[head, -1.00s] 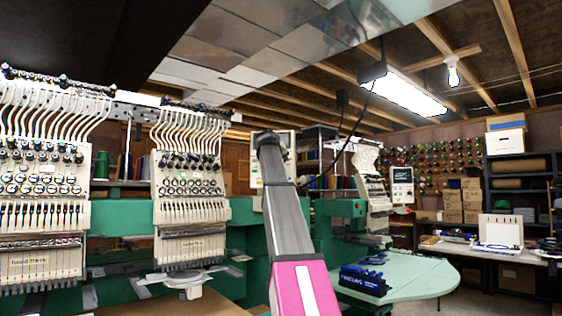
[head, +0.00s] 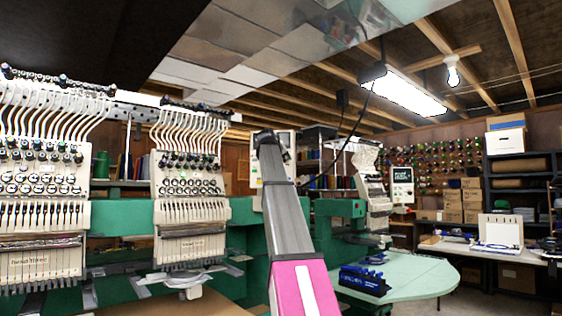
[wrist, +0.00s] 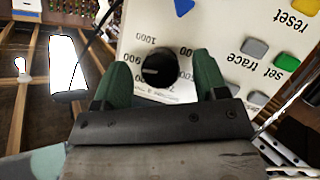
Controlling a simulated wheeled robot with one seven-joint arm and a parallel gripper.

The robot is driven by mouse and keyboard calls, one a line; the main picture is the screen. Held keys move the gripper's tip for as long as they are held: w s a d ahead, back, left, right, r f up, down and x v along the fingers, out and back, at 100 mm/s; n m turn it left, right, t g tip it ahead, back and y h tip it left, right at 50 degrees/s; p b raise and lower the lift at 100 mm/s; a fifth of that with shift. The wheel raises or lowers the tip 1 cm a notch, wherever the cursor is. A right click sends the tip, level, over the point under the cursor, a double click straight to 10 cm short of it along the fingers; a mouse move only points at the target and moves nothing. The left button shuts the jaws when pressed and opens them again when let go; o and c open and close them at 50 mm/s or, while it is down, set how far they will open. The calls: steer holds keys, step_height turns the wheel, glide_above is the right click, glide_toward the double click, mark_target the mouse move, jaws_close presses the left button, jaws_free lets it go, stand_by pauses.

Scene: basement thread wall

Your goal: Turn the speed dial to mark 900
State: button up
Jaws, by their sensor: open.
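The speed dial (wrist: 160,67) is a round black knob on a white control panel (wrist: 225,35), which appears upside down in the wrist view. Printed numbers ring the dial; 1000 is legible, and others are partly covered. I cannot tell surely which mark the dial points to. My gripper (wrist: 161,75) is open, with one green finger on each side of the dial and a visible gap to it. In the head view my gripper (head: 268,140) is at the far end of my arm, in front of the white panel (head: 289,140), and the dial is hidden.
The panel also bears grey, green, yellow and blue buttons, with a green one (wrist: 287,62) near the right finger. Embroidery heads (head: 190,190) stand at left. A pale green table (head: 420,282) with a blue rack (head: 363,280) is at lower right.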

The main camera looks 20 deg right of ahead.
steer(key=v, duration=1)
steer(key=shift+s, duration=0.2)
